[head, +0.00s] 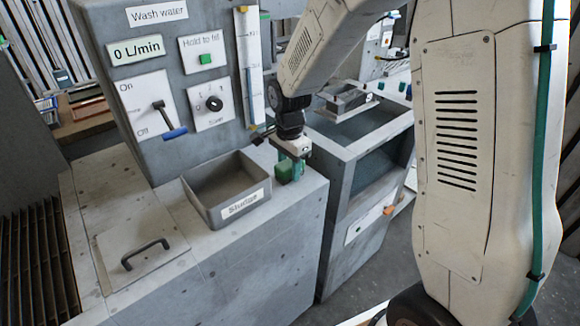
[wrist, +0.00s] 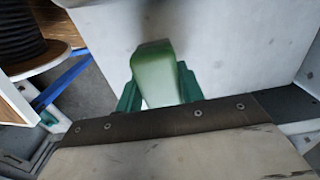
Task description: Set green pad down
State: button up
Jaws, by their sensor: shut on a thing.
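The green pad (head: 284,172) is a small green block at the right end of the grey bench top, just right of the sludge tray. My gripper (head: 296,166) points down over it, with its green fingers closed on it. In the wrist view the pad (wrist: 155,72) shows between the two fingers (wrist: 157,92), its near end partly hidden by the gripper body. The pad is at or very close to the bench top; I cannot tell if it touches.
The open grey tray labelled Sludge (head: 228,200) stands close left of my gripper. The wash water panel (head: 165,90) rises behind it. A hatch with a dark handle (head: 146,254) lies at left on the bench. An open basin (head: 365,135) stands to the right, across a gap.

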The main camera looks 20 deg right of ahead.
aim_at(289, 163)
jog(key=shift+f, duration=0.15)
jog(key=o, duration=0.9)
jog(key=shift+o, duration=0.2)
notch_tip(289, 163, up, 12)
jog(key=s+d+r+n, duration=0.1)
jog(key=s+r+n, duration=0.2)
jog(key=s+n, duration=0.4)
jog(key=s+d+r+n+t, duration=0.1)
jog(key=s+n, duration=0.6)
jog(key=s, duration=1.5)
jog(key=shift+d+r, duration=0.55)
jog(key=shift+r, duration=0.65)
